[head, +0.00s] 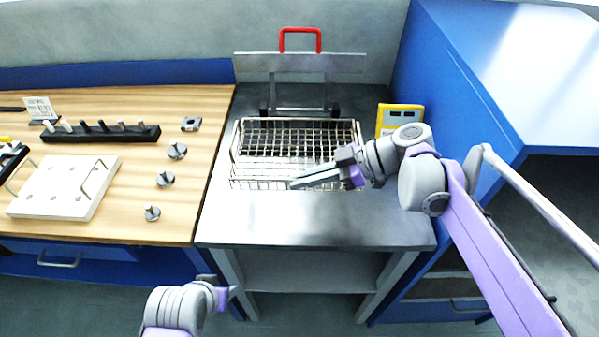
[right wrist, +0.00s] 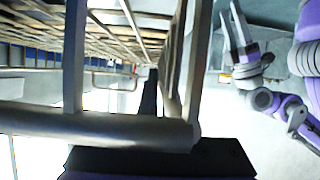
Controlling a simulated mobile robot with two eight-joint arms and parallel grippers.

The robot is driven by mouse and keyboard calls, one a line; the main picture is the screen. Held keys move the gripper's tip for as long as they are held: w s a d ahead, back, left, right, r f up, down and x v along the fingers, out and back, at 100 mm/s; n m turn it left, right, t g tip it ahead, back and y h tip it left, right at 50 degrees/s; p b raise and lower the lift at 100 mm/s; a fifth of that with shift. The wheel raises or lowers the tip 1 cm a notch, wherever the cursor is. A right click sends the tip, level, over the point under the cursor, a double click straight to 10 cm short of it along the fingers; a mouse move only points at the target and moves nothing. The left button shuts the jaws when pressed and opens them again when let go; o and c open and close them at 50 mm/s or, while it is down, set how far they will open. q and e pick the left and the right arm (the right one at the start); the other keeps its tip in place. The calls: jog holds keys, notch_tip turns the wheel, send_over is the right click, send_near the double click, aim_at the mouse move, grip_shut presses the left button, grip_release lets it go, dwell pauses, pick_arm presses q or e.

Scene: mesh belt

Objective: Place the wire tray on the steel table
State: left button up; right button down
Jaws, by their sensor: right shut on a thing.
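The wire tray (head: 240,150) is a silvery mesh basket over the steel table (head: 315,222), in the middle of the head view. My right gripper (head: 325,176) reaches in from the right and is shut on the tray's near rim, toward its right side. In the right wrist view the tray's wires (right wrist: 100,125) fill the left and top, with a dark finger (right wrist: 150,95) of my right gripper among them. I cannot tell whether the tray's bottom touches the table. My left gripper (head: 228,292) is low in front of the table, away from the tray; its opening is unclear.
A frame with a red handle (head: 300,34) stands behind the tray. A yellow device (head: 400,115) is at the table's back right, beside a blue cabinet (head: 465,85). The wooden bench (head: 185,215) on the left holds small metal parts and a white block. The steel table's front strip is clear.

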jog(key=f, duration=0.4)
jog(key=shift+s+f+b, duration=0.3)
jog(key=shift+s, duration=0.05)
notch_tip(320, 180, down, 5)
jog(key=shift+w+r+b, duration=0.1)
jog(key=shift+b, duration=0.2)
jog(key=c, duration=1)
grip_release()
jog(key=v, duration=0.7)
jog(key=shift+d+r, duration=0.1)
jog(key=shift+d, duration=0.15)
